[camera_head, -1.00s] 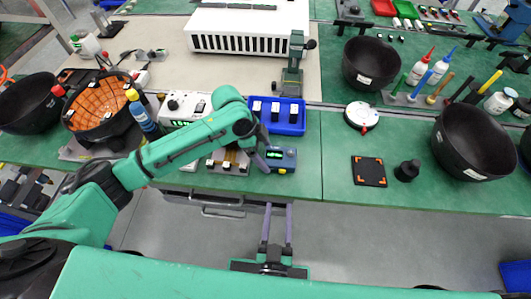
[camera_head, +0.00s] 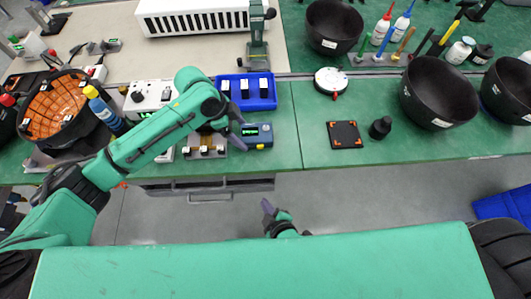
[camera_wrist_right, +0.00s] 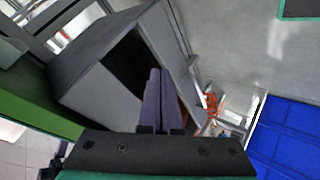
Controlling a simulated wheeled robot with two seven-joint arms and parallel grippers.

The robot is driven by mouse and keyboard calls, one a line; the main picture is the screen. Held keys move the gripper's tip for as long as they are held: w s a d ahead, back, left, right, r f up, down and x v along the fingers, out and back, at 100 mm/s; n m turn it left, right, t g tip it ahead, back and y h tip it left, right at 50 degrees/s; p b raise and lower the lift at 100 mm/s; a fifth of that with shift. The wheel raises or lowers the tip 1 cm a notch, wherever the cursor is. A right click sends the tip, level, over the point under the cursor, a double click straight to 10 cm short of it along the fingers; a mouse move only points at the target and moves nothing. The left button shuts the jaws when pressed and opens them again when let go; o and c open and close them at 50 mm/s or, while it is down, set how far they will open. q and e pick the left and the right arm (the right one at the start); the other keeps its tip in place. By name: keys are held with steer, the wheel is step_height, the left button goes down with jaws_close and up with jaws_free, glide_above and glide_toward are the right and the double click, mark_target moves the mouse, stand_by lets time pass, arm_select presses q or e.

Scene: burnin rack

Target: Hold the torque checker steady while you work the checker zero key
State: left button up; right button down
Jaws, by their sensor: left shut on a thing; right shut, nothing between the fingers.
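The torque checker (camera_head: 261,130) is a small blue-grey box with a lit green display, near the front edge of the green bench in the head view. My left gripper (camera_head: 238,131) is shut on its left side, and the fingers hide part of that end. A small yellow mark shows on the checker's front; I cannot make out which part is the zero key. My right gripper (camera_head: 267,207) is shut and empty, below and in front of the bench edge, apart from the checker. Its purple fingers also show together in the right wrist view (camera_wrist_right: 161,98).
A blue bin (camera_head: 267,104) stands just behind the checker. A fixture with white-topped parts (camera_head: 206,146) is to its left. A black pad with orange corners (camera_head: 344,134) and a black knob (camera_head: 380,128) lie right. A drawer handle (camera_head: 209,198) is below the bench.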

step_height(320, 180, up, 2)
steer(key=s+n+g+y, duration=0.1)
steer(key=s+n+y, duration=0.1)
steer(key=n+y, duration=0.4)
steer(key=n+t+y, duration=0.3)
steer(key=n+t, duration=0.2)
steer(key=n, duration=0.3)
glide_toward(267, 162)
steer(key=s+r, duration=0.2)
steer(key=s, duration=0.1)
steer(key=shift+d, duration=0.15)
steer(key=x, duration=1)
steer(key=shift+w+a, duration=0.1)
steer(key=shift+a, duration=0.15)
steer(key=w, duration=0.2)
steer(key=shift+w+d+f, duration=0.1)
steer(key=shift+w, duration=0.7)
